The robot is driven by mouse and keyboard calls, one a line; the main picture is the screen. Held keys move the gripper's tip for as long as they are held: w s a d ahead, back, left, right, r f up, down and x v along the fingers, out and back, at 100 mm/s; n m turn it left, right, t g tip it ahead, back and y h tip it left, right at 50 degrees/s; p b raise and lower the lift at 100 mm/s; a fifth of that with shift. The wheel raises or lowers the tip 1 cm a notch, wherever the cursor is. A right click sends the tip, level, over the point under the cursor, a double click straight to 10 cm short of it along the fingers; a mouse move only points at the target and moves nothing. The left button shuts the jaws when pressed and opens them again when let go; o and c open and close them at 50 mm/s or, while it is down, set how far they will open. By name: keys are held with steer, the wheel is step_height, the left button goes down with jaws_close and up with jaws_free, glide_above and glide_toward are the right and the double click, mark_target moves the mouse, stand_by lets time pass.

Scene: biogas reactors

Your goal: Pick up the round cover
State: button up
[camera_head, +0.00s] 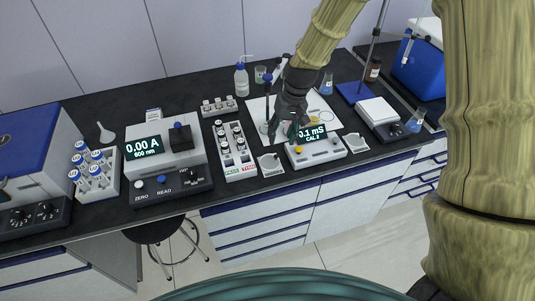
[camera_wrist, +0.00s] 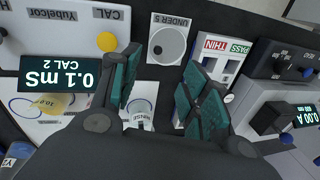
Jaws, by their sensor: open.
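A flat round grey disc (camera_wrist: 167,46) lies on a white card marked "UNDER 5" in the wrist view. It is the only flat round piece I make out clearly, and I cannot tell if it is the round cover. The card also shows in the head view (camera_head: 270,164), left of the conductivity meter (camera_head: 316,147). My gripper (camera_wrist: 160,82) is open, with its teal-padded fingers apart and nothing between them. In the wrist view the disc is beyond the fingertips, not touched. In the head view my gripper (camera_head: 291,129) hangs over the white sheet, behind the meter.
A vial rack (camera_head: 236,152) and a photometer (camera_head: 165,155) stand to the left. The white sheet (camera_head: 327,120) carries ring marks; a wash bottle (camera_head: 241,80) stands behind it. Another white card (camera_head: 355,143) and a scale (camera_head: 381,117) are to the right.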

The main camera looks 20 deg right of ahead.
steer(key=p, duration=0.2)
glide_above(276, 156)
steer(key=d, duration=0.1)
step_height(276, 156, down, 5)
steer(key=shift+w+r, duration=0.1)
steer(key=shift+s, duration=0.25)
steer(key=shift+a+f, duration=0.15)
steer(key=shift+f, duration=0.1)
steer(key=shift+w+a+f+p, duration=0.1)
steer(key=shift+w+f+p, duration=0.05)
steer(key=shift+f+p, duration=0.35)
steer(key=shift+w+a+f+p, duration=0.1)
steer(key=shift+f+p, duration=0.25)
steer(key=shift+f, duration=0.25)
steer(key=shift+a+f+p, duration=0.2)
steer(key=shift+f+p, duration=0.2)
steer(key=shift+f, duration=0.85)
